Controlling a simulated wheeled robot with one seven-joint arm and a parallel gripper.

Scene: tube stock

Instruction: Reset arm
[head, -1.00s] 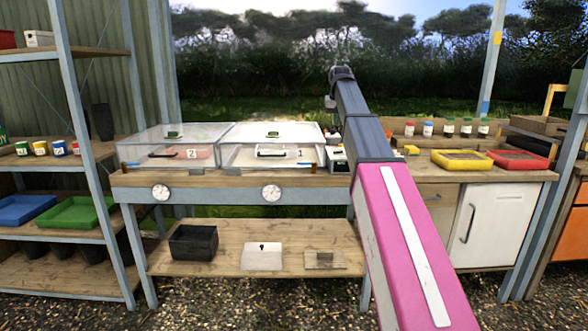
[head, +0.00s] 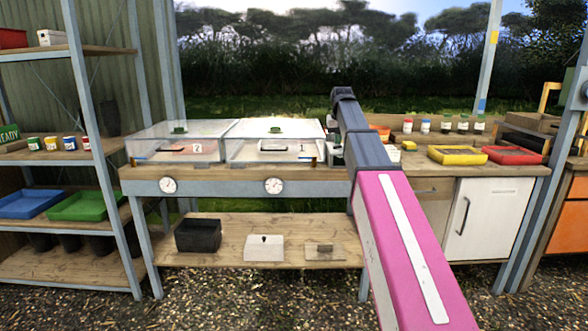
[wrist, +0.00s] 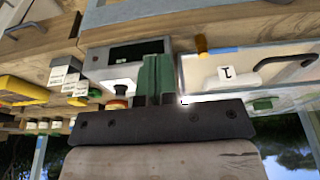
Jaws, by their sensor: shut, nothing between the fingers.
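My arm (head: 385,190) reaches forward over the bench in the head view, with its far end near the right side of the two clear boxes. The gripper itself is hidden behind the arm there. In the wrist view, which is upside down, my gripper (wrist: 154,62) shows as two dark green fingers pressed together. It is shut and holds nothing. A small grey box (wrist: 122,55) with a dark opening shows just behind the fingers. Clear box 1 (wrist: 245,72) is close beside them. I cannot tell the exact gap.
Clear boxes 2 (head: 180,147) and 1 (head: 275,149) stand on the bench. A yellow tray (head: 460,148) and a red tray (head: 513,149) lie to the right, with several small jars behind. A shelf (head: 70,158) stands left. Gravel (head: 250,300) in front is clear.

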